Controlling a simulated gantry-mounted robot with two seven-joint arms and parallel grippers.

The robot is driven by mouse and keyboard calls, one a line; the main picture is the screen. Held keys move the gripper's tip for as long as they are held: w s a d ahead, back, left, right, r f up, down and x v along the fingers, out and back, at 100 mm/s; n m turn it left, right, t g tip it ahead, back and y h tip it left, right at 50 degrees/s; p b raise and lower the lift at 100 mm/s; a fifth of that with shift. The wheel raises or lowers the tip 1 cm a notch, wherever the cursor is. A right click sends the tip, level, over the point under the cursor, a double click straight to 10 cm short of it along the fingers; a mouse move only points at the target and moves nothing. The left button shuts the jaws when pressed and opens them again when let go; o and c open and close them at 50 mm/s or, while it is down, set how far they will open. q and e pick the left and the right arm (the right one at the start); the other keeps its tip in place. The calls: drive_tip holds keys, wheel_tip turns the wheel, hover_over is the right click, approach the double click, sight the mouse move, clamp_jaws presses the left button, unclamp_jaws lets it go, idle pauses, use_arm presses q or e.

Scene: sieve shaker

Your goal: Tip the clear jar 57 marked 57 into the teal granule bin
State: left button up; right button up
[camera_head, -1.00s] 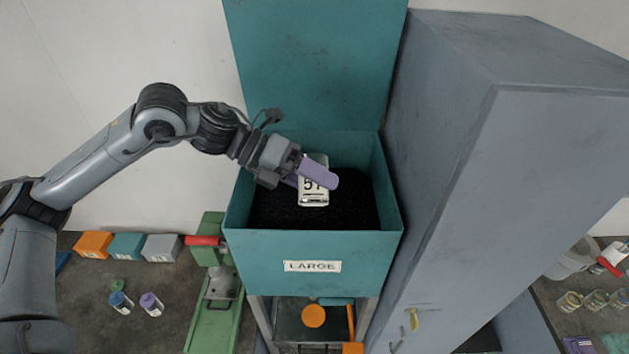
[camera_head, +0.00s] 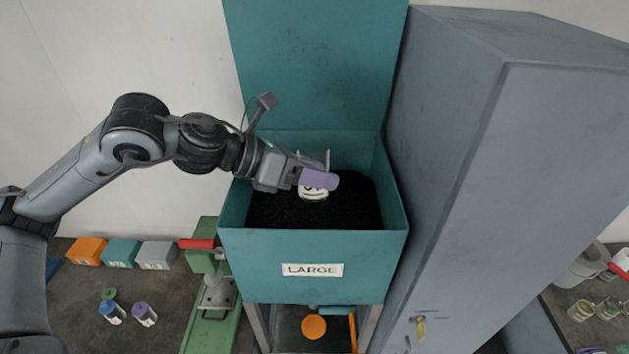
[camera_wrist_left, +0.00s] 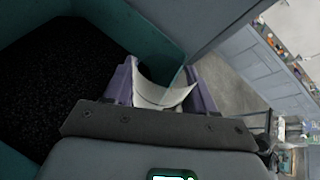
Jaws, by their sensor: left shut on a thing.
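The clear jar 57 (camera_head: 314,194) is held over the open teal granule bin (camera_head: 312,267), which is labelled LARGE and holds black granules (camera_head: 275,210). My left gripper (camera_head: 322,179) is shut on the jar, and its purple finger hides much of it. Only part of the pale label shows. The jar is tilted, but its mouth is hidden, so I cannot tell whether anything pours out. In the left wrist view the jar's curved pale side (camera_wrist_left: 162,92) sits between both purple fingers, with the black granules to the left. My right gripper is not in view.
The bin's raised teal lid (camera_head: 315,65) stands behind. A tall grey cabinet (camera_head: 480,170) is close on the right. A green device with a red handle (camera_head: 197,244) stands lower left, near small orange, teal and grey boxes (camera_head: 121,253) and two small jars (camera_head: 144,314).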

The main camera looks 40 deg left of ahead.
use_arm(q)
drive_tip(key=shift+r, duration=0.1)
drive_tip(key=shift+w+a+m, duration=0.1)
drive_tip(key=shift+m, duration=0.2)
drive_tip(key=shift+w+a+r+m+t+y+b, duration=0.15)
drive_tip(key=shift+w+a+m+t+y+b, duration=0.1)
drive_tip(key=shift+m+t+y+b, duration=0.4)
drive_tip(key=shift+r+b, duration=0.1)
drive_tip(key=shift+b, duration=0.2)
drive_tip(key=shift+w+r+t, duration=0.1)
drive_tip(key=shift+r+t, duration=0.05)
drive_tip(key=shift+t, duration=0.1)
